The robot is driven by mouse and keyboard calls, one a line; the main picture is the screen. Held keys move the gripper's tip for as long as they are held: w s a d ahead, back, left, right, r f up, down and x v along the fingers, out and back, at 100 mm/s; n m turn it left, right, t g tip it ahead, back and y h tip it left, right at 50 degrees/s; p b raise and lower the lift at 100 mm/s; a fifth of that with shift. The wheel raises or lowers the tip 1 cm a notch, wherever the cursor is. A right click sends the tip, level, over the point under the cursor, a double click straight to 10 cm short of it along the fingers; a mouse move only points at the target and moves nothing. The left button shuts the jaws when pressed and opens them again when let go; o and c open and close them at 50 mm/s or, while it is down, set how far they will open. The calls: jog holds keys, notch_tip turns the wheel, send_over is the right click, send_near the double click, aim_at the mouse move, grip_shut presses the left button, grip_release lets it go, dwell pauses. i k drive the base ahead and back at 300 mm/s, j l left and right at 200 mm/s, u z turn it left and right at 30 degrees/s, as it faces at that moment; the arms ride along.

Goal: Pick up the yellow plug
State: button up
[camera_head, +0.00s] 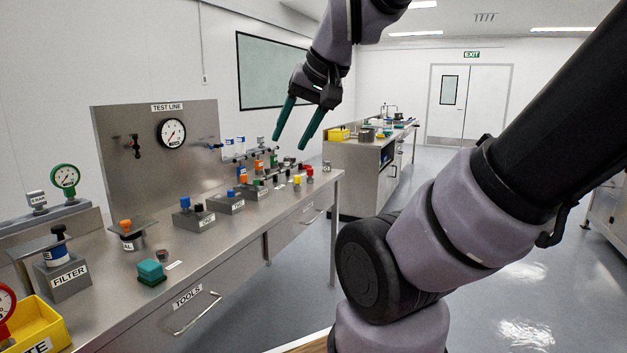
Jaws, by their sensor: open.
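A small yellow piece (297,182), which looks like the yellow plug, stands near the front edge at the right end of the steel bench (225,234). A small red piece (310,174) stands just to its right. My gripper (290,140) hangs in the air, above the right part of the bench in the picture. Its two teal fingers are spread and point down, with nothing between them. The fingers are apart from the yellow piece; how far in depth I cannot tell.
Several labelled blocks with coloured caps line the bench, including the filter block (67,281). A teal block (151,271) sits nearer the front. A yellow bin (38,325) stands at the lower left. A gauge panel (150,155) rises behind.

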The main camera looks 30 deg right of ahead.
aim_at(297, 187)
jog(key=i+l, duration=0.35)
jog(key=l, duration=0.15)
jog(key=i+l, duration=0.3)
jog(key=l, duration=0.2)
jog(key=i+j, duration=0.1)
jog(key=i, duration=0.35)
jog(key=i+j, duration=0.1)
jog(key=i, duration=0.35)
